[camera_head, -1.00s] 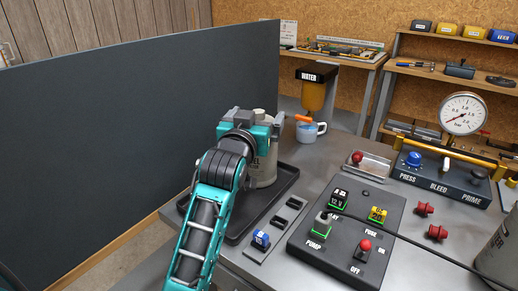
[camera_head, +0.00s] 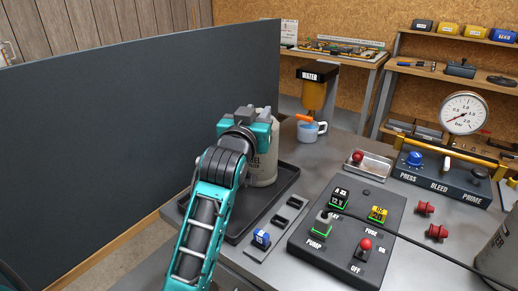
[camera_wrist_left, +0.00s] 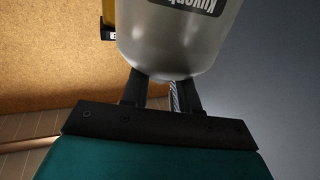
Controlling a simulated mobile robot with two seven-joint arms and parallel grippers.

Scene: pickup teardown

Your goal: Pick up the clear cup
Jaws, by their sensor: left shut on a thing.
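My left gripper (camera_head: 243,114) is just left of a grey labelled canister (camera_head: 264,165), which stands on a dark tray and is partly covered by the gripper. In the left wrist view the gripper (camera_wrist_left: 170,90) is shut on a thin pale striped piece (camera_wrist_left: 174,97). I cannot tell what that piece belongs to. The canister's rounded, shiny end (camera_wrist_left: 180,45) is close to the fingertips there. A pale blue and white cup with a handle (camera_head: 308,133) stands beneath the water dispenser, apart from the gripper. No plainly clear cup is visible. My right gripper is not in view.
The dark tray (camera_head: 287,184) sits near the table's left edge, beside a dark panel (camera_head: 120,120). A control box (camera_head: 340,250), a cable, red knobs and a pressure gauge (camera_head: 463,113) fill the right. The water dispenser (camera_head: 313,92) is behind the cup.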

